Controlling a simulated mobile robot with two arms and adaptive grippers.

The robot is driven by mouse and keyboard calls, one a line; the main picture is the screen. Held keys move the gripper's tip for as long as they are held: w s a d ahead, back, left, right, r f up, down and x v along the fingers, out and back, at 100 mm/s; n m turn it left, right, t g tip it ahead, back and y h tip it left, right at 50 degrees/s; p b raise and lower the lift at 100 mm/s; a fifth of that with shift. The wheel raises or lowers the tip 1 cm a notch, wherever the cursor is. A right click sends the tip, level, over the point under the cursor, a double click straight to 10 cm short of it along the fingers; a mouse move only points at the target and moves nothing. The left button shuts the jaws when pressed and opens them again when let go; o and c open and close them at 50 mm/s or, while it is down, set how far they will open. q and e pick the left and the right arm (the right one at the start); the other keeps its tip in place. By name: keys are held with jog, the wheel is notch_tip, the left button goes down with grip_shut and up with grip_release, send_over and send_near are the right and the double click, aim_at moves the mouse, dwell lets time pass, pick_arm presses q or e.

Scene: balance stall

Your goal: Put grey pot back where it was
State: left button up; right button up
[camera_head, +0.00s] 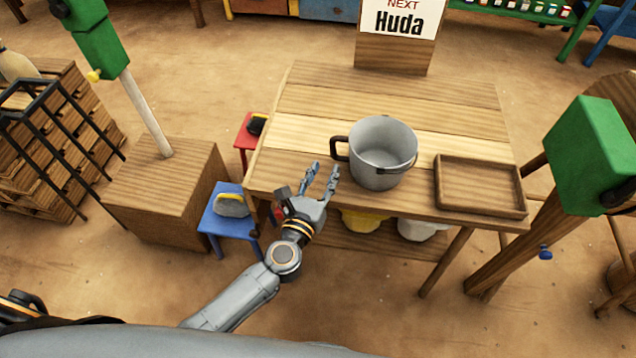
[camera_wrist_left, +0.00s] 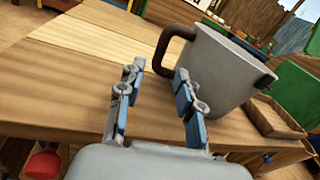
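The grey pot (camera_head: 381,152) stands upright on the wooden table (camera_head: 300,100), right of the table's middle line. It has dark handles, one pointing left. My left gripper (camera_head: 325,170) is at the table's front edge, just left of the pot and below its left handle. Its fingers are apart with nothing between them. In the left wrist view the open gripper (camera_wrist_left: 156,92) is in front of the pot (camera_wrist_left: 222,70), with the handle (camera_wrist_left: 170,45) beyond the fingertips. The right gripper is not in view.
A shallow wooden tray (camera_head: 480,186) lies right of the pot. A sign reading "Huda" (camera_head: 400,22) stands at the table's back. A blue stool (camera_head: 226,215) and a red stool (camera_head: 243,140) stand left of the table. Yellow (camera_head: 364,220) and white (camera_head: 420,230) vessels sit below it.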

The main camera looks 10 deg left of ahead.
pick_arm(q)
jog(key=s, duration=0.3)
jog(key=shift+s+a+r, duration=0.1)
jog(key=shift+s+a, duration=0.15)
jog(key=shift+a, duration=0.05)
